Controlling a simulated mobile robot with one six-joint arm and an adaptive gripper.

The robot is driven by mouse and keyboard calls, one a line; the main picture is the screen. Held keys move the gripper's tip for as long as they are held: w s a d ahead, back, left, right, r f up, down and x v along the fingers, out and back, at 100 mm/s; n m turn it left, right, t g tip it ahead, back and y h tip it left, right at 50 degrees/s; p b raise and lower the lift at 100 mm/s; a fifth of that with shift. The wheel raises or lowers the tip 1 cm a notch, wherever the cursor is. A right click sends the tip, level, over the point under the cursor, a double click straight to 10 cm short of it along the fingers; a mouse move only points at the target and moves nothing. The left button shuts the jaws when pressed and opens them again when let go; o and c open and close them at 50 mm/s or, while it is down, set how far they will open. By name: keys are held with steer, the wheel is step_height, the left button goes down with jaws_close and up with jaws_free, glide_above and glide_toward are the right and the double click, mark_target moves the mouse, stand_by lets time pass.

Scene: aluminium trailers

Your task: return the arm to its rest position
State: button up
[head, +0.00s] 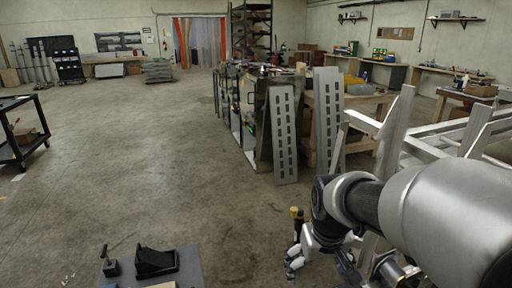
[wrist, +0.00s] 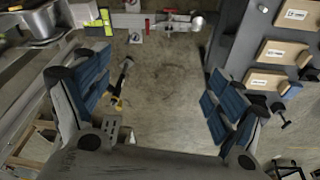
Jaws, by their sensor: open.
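My gripper (wrist: 155,95) is open in the wrist view, its two blue-padded fingers wide apart at left and right with nothing held between them. Bare concrete floor shows beyond the gap. In the head view my silver and black arm reaches in from the right edge, and my gripper (head: 312,256) hangs low at the bottom, partly hidden by the arm. A thin dark tool with a yellow part (wrist: 120,85) shows beside the left finger in the wrist view; I cannot tell how far below it is.
Perforated metal panels (head: 285,135) lean against a workbench beyond my arm. A white metal frame (head: 398,130) stands close on the right. A dark cart (head: 22,130) is at the left. Brown labelled boxes (wrist: 283,51) sit in a grey rack. The floor at centre left is clear.

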steer(key=s+r+t, duration=0.1)
steer(key=s+r, duration=0.1)
steer(key=s, duration=0.7)
steer(key=s+r+m, duration=0.1)
steer(key=s+r, duration=0.2)
steer(key=s, duration=0.7)
steer(key=shift+s+d+r+t, duration=0.25)
steer(key=shift+s+d+t, duration=0.05)
steer(key=shift+t, duration=0.1)
